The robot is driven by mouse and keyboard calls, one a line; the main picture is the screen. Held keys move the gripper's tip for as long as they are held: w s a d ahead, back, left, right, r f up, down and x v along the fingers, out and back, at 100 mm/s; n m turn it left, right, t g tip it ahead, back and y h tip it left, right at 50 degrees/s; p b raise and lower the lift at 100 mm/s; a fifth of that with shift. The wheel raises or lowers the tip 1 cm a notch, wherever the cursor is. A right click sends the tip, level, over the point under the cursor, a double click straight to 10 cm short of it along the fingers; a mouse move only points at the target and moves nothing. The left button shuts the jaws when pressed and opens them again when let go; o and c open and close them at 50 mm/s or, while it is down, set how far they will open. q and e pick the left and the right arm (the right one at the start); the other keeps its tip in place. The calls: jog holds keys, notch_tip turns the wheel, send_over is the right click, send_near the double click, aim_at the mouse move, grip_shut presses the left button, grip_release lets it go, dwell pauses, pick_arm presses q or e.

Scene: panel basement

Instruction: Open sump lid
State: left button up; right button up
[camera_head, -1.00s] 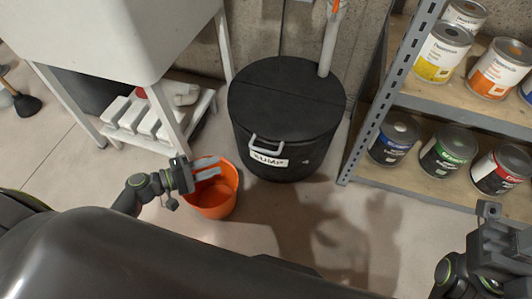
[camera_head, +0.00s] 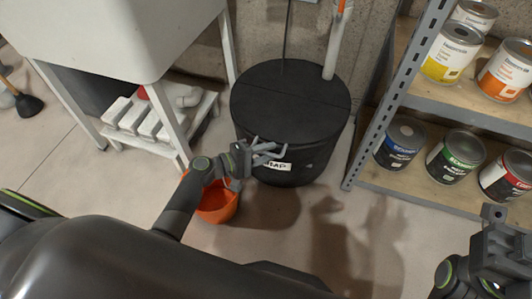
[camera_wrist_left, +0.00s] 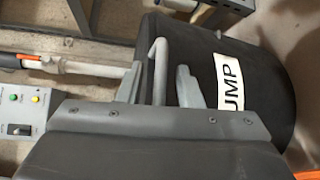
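The black round sump (camera_head: 318,145) stands on the floor with its flat black lid (camera_head: 290,95) closed, a seam across it. The white "SUMP" label is partly covered by my left gripper in the head view; it shows in the left wrist view (camera_wrist_left: 230,80). My left gripper (camera_head: 279,152) is at the sump's front by the lid handle. In the left wrist view, the light grey handle (camera_wrist_left: 158,52) runs between the two spread fingers, with gaps beside it. My right gripper (camera_head: 492,214) is at the lower right, away from the sump; its fingers are unclear.
An orange bucket (camera_head: 218,207) stands below my left gripper. A white sink (camera_head: 120,35) is at the left. A metal shelf (camera_head: 410,190) with several paint cans is at the right. A pale pipe (camera_head: 335,45) rises behind the lid. Bare floor lies in front of the sump.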

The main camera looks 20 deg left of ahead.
pick_arm(q)
grip_shut()
dwell(0.4)
